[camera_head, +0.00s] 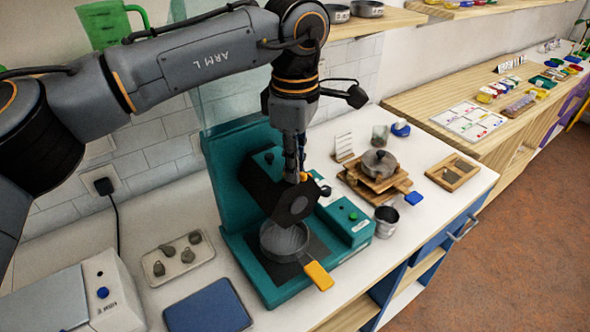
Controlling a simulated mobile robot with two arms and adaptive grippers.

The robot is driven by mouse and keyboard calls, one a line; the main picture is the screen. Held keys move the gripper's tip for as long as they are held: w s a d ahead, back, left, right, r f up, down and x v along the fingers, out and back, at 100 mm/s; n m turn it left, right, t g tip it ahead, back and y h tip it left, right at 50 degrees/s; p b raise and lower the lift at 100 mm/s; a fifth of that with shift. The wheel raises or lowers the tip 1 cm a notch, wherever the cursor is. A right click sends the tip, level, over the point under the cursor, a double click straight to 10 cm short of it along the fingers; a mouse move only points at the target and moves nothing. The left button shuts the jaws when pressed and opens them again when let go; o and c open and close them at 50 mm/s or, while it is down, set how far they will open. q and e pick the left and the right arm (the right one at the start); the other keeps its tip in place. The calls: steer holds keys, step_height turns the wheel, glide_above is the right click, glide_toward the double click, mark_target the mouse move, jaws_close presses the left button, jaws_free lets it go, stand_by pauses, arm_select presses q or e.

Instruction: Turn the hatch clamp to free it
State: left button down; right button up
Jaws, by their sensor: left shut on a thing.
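A teal machine (226,160) with a black, tilted head (264,190) stands on the white counter. My left gripper (298,177) points down at the top of this head, shut on a small part there that I take to be the hatch clamp. The fingers and the head hide most of that part, so its turn angle cannot be told. A small dark knob (325,191) sticks out just right of the fingers. A round metal pan (284,240) with a yellow handle (319,276) sits under the head. My right gripper is not in view.
A tray with several grey pieces (155,281), a blue mat (207,308) and a white device (107,280) lie to the left. A metal cup (386,221), a lidded pot (380,163) on wooden boards and a wooden frame (452,172) stand to the right.

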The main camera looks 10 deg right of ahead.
arm_select(q)
steer(key=n+b, duration=0.2)
steer(key=n, duration=0.3)
steer(key=shift+n, duration=0.4)
steer(key=n+b, duration=0.1)
steer(key=n, duration=0.4)
steer(key=shift+b, duration=0.3)
steer(key=c, duration=1.4)
jaws_free()
steer(key=shift+r, duration=0.1)
step_height(320, 180, up, 12)
steer(key=shift+f, duration=0.1)
